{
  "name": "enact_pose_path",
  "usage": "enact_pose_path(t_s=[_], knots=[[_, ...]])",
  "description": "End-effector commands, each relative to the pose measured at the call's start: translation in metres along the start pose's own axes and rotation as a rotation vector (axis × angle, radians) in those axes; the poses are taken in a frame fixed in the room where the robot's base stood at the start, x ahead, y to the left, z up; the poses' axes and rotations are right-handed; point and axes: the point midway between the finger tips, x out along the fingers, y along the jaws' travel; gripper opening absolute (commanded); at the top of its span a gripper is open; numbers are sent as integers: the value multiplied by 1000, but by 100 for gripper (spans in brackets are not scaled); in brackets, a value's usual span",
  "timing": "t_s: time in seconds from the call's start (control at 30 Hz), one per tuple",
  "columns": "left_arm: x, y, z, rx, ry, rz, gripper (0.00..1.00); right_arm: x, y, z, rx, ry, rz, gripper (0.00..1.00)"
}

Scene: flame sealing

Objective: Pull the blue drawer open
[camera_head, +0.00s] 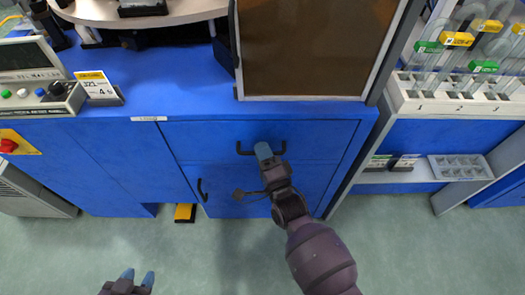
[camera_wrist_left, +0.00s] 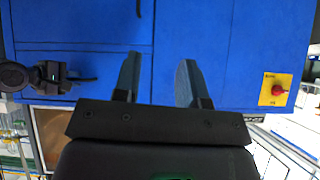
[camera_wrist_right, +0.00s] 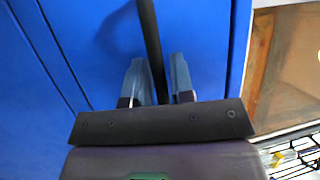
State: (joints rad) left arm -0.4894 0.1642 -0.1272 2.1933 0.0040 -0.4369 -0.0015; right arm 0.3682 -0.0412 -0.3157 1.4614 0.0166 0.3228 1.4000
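The blue drawer (camera_head: 210,140) is the upper front panel of the blue cabinet, and it looks flush with the cabinet. Its black bar handle (camera_head: 243,150) runs across the front. My right gripper (camera_head: 265,152) is at the middle of this handle. In the right wrist view the handle (camera_wrist_right: 149,35) passes between the fingers of my right gripper (camera_wrist_right: 159,78), which are closed in on it. My left gripper (camera_head: 138,276) is open and empty, low in the head view and apart from the cabinet. The left wrist view shows its fingers (camera_wrist_left: 158,80) spread.
A lower blue door (camera_head: 225,190) with a black handle (camera_head: 202,190) is below the drawer. A brown-panelled case (camera_head: 315,50) stands on the cabinet. A tube rack (camera_head: 455,95) is at the right. The green floor (camera_head: 210,255) before the cabinet is clear.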

Motion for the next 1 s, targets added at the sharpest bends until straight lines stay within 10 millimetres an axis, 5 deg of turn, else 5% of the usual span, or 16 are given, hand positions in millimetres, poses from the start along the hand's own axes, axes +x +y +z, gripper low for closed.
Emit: enact_pose_path(t_s=[0.1,0.23,0.67,1.0], knots=[[-1,0,3,0,-7,0,38,0,0,0,0,0,0,19],[-1,0,6,-1,-13,0,38,0,0,0,0,0,0,0],[-2,0,3,-1,-8,0,38,-6,-2,2,-1,0,-1,0],[-10,-2,-16,-2,29,-4,38,-61,-16,24,-2,-1,-2,0]])
